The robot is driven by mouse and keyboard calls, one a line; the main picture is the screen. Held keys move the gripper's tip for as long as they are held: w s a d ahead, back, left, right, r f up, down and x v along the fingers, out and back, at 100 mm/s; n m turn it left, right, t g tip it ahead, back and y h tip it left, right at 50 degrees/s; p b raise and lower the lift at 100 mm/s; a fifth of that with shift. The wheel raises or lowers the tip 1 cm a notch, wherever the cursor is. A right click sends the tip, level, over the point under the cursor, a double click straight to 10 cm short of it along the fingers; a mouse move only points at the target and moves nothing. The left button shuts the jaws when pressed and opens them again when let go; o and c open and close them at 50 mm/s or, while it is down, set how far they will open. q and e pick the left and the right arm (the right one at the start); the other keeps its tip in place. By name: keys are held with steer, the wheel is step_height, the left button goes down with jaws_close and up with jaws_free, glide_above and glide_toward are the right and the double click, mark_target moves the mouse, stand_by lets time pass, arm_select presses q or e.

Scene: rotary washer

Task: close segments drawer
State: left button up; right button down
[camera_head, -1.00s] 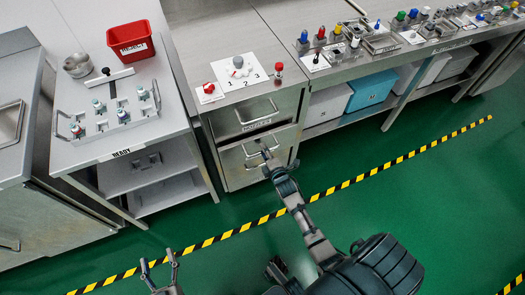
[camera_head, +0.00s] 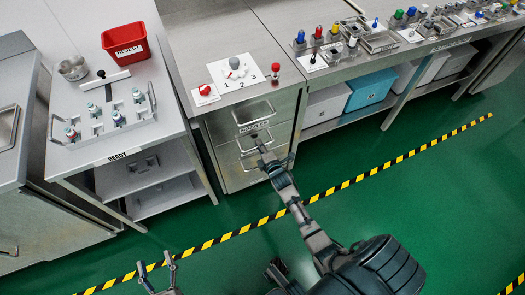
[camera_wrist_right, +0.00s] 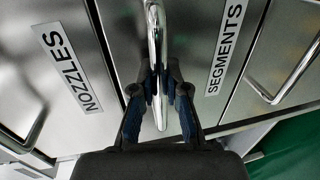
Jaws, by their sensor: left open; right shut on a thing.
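The segments drawer (camera_wrist_right: 211,100) is the middle front of the steel cabinet, below the nozzles drawer (camera_wrist_right: 72,75). In the head view its front (camera_head: 228,153) looks flush or nearly flush with the drawer above; a small gap cannot be ruled out. My right gripper (camera_head: 262,152) is shut on the segments drawer's bar handle, which shows between the fingers (camera_wrist_right: 158,88) in the wrist view. In the head view the gripper hides the segments label. My left gripper (camera_head: 155,262) is open and empty over the green floor, away from the cabinet.
The cabinet top holds a numbered dial panel (camera_head: 236,73) and red knobs. A table with a red reject bin (camera_head: 125,42) stands left. A bench with several small parts and a blue box (camera_head: 370,90) is right. The floor before the cabinet is clear apart from a striped line.

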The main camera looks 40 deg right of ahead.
steer(key=shift+a, duration=0.15)
steer(key=c, duration=1.4)
jaws_free()
steer(key=shift+o, duration=1.1)
steer(key=shift+w+f, duration=0.1)
steer(key=shift+w, duration=0.05)
steer(key=shift+s, duration=0.3)
steer(key=v, duration=1.1)
steer(key=shift+s, duration=0.2)
steer(key=shift+a, duration=0.1)
